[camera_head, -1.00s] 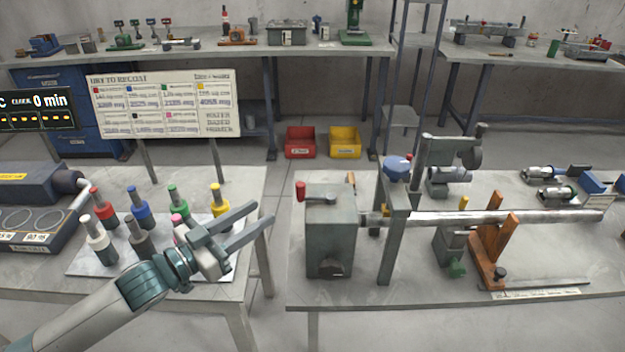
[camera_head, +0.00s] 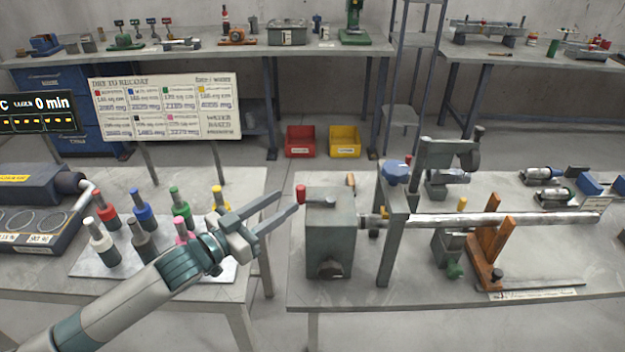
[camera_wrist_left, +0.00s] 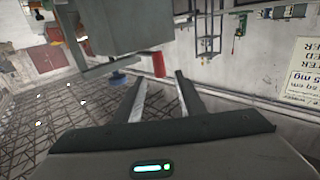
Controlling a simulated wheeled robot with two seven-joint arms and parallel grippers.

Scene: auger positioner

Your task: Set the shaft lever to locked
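The shaft lever is a short bar with a red knob (camera_head: 301,194) on top of the grey gearbox-like block (camera_head: 330,232), at the left end of the right table. The long metal shaft (camera_head: 480,219) runs right from that block. My left gripper (camera_head: 286,202) is open, its fingers pointing at the red knob from the left. In the left wrist view the red knob (camera_wrist_left: 159,64) stands just beyond the fingertips (camera_wrist_left: 160,76), roughly between them. I cannot tell whether a finger touches it. My right gripper is not in view.
Colored bottles, such as the yellow one (camera_head: 219,200), stand on a tray (camera_head: 90,262) on the left table. A gap separates the left table from the right table (camera_head: 320,290). A grey upright support (camera_head: 391,240) and orange brackets (camera_head: 488,255) stand along the shaft.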

